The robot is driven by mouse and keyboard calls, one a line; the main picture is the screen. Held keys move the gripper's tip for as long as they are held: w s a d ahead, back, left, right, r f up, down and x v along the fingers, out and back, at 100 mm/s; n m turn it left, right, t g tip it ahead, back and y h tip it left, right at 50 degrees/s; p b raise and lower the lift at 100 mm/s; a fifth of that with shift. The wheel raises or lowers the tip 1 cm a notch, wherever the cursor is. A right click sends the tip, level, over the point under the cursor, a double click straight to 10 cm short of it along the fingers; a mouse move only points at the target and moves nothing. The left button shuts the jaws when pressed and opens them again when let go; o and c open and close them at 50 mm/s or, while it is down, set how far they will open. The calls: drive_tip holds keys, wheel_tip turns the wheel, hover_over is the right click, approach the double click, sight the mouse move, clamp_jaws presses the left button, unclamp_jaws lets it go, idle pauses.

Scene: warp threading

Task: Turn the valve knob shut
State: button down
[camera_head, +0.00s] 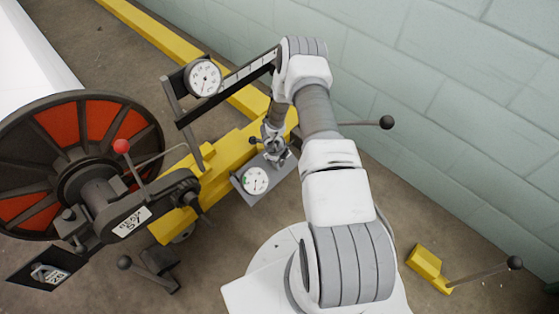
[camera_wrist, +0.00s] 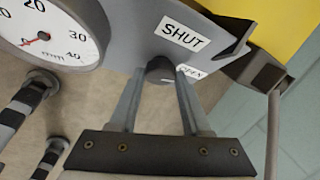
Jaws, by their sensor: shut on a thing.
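The valve knob (camera_wrist: 160,70) is a small dark round knob on a grey panel (camera_wrist: 135,32) in the wrist view. My gripper (camera_wrist: 161,74) is shut on it, one finger on each side. A white "SHUT" label (camera_wrist: 181,34) is above and right of the knob. An "OPEN" label (camera_wrist: 192,71) is right of the knob, partly covered by a finger. A white dial gauge (camera_wrist: 40,32) with a red needle is at the upper left. In the head view my gripper (camera_head: 274,150) is at the panel, beside a gauge (camera_head: 255,180); the knob is hidden there.
A large black and red wheel (camera_head: 80,150) is at left, with a red-knobbed lever (camera_head: 122,147) near it. A yellow beam (camera_head: 205,175) is behind the panel. Another gauge (camera_head: 203,78) is above. A block wall (camera_head: 450,100) is at right. A yellow pedal (camera_head: 428,268) lies at lower right.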

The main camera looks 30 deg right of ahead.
drive_tip(key=n+t+h, duration=0.1)
drive_tip(key=n, duration=0.1)
drive_tip(key=n+t, duration=0.1)
drive_tip(key=n, duration=0.1)
drive_tip(key=shift+s+a+f+h, duration=0.1)
drive_tip(key=shift+s+a+h, duration=0.1)
drive_tip(key=shift+h, duration=0.2)
drive_tip(key=n+t, duration=0.2)
drive_tip(key=n, duration=0.1)
drive_tip(key=shift+s+f+n+h, duration=0.1)
drive_tip(key=shift+s+n+h, duration=0.05)
drive_tip(key=shift+n+h, duration=0.2)
drive_tip(key=n+t, duration=0.1)
drive_tip(key=n, duration=0.2)
drive_tip(key=shift+s+t, duration=0.1)
drive_tip(key=shift+t, duration=0.3)
drive_tip(key=shift+s+d+f+n+t, duration=0.1)
drive_tip(key=shift+n+t, duration=0.9)
drive_tip(key=shift+n, duration=0.75)
drive_tip(key=shift+c, duration=1.8)
unclamp_jaws()
